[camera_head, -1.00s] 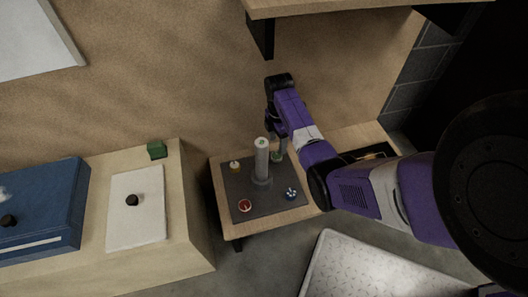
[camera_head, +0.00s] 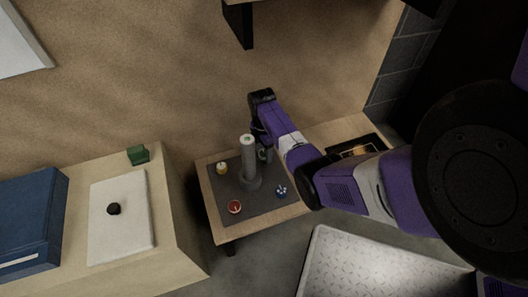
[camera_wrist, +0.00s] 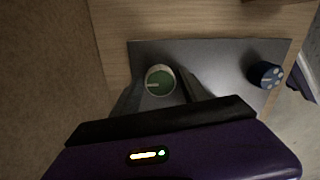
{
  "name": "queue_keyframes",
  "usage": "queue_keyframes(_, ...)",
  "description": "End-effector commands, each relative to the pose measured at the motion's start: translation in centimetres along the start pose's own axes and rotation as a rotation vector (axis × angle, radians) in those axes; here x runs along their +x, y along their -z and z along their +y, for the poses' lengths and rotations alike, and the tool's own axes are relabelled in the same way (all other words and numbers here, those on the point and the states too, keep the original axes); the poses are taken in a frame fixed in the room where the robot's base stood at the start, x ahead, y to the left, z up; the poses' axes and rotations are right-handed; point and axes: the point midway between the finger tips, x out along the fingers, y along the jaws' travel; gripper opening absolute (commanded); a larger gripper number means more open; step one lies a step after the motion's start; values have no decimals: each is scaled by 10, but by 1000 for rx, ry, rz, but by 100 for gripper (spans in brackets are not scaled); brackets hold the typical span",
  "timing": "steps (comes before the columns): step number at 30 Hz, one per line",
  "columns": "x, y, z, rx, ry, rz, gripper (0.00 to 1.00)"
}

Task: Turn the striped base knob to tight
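A dark grey plate (camera_head: 238,213) lies on a small wooden table and carries a grey upright post (camera_head: 248,158) with several small knobs around its foot. A green knob with a pale line and pale rim (camera_wrist: 160,81) is between my gripper's fingers (camera_wrist: 161,88) in the wrist view. The fingers reach both its sides; I cannot tell whether they press on it. In the head view my gripper (camera_head: 265,149) points down behind the post, mostly hidden. A blue knob with white spots (camera_head: 281,191), a red knob with a pale mark (camera_head: 234,207) and a yellow-based knob (camera_head: 222,168) stand apart.
The wooden table (camera_head: 208,200) is bare around the plate's edge. A dark panel (camera_head: 368,145) lies to the right. A wooden counter (camera_head: 165,225) at left holds a white board (camera_head: 130,230), a blue box (camera_head: 30,215) and a green block (camera_head: 138,155). A shelf is above.

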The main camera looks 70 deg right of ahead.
Motion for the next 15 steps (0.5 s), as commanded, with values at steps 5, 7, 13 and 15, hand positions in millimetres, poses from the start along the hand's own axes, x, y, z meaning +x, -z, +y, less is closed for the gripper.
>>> queue_keyframes(5, 0, 0, 0, 0, 0, 0, 14)
queue_keyframes(7, 0, 0, 0, 0, 0, 0, 0)
queue_keyframes(13, -1, 0, 0, 9, 1, 1, 0)
queue_keyframes(15, -1, 0, 0, 24, 1, 1, 0)
